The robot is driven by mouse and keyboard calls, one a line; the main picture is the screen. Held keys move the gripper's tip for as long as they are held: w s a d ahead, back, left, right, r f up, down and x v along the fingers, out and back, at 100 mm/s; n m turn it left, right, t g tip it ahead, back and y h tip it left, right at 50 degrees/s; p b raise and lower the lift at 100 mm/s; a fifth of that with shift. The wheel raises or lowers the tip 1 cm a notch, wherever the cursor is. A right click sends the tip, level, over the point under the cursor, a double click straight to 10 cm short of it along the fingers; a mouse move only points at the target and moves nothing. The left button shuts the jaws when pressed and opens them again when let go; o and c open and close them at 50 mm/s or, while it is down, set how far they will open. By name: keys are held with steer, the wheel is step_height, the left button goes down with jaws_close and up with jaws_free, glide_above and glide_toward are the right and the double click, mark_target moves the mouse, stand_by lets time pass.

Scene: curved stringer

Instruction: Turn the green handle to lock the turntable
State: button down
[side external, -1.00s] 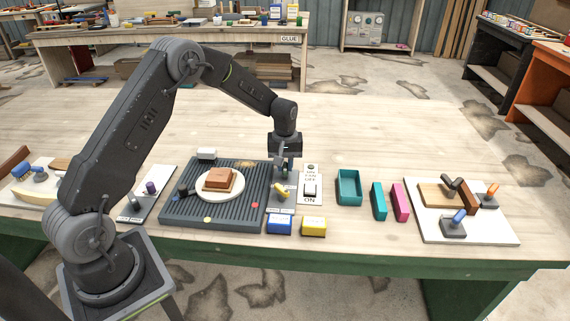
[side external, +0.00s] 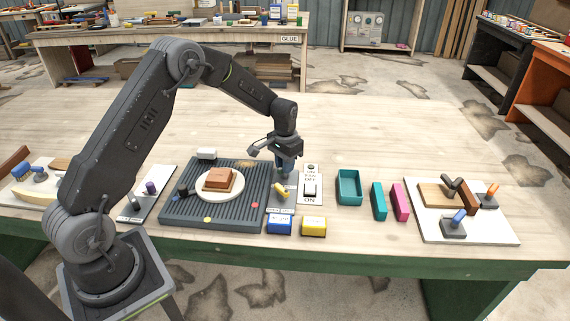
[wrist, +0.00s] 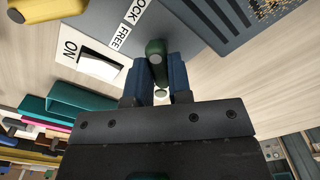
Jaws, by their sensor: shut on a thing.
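My gripper (side external: 285,170) is low over the panel at the right edge of the ribbed grey board. In the wrist view its blue fingers (wrist: 166,72) are shut around the green handle (wrist: 156,50), whose rounded end shows between them. Labels ending in "OCK" and reading "FREE" (wrist: 122,38) are beside the handle. In the side view the fingers hide the handle. The white round turntable (side external: 225,197) is on the ribbed board, with a brown block (side external: 219,178) on it.
A yellow handle (side external: 280,190) is just in front of my gripper. A white rocker switch (side external: 310,189) marked ON is to its right. Blue (side external: 279,226) and yellow (side external: 314,227) boxes stand in front. A teal bin (side external: 349,187) is further right.

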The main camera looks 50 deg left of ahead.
steer(key=shift+m, duration=0.5)
steer(key=c, duration=1)
jaws_free()
steer(key=shift+c, duration=0.2)
step_height(320, 180, up, 14)
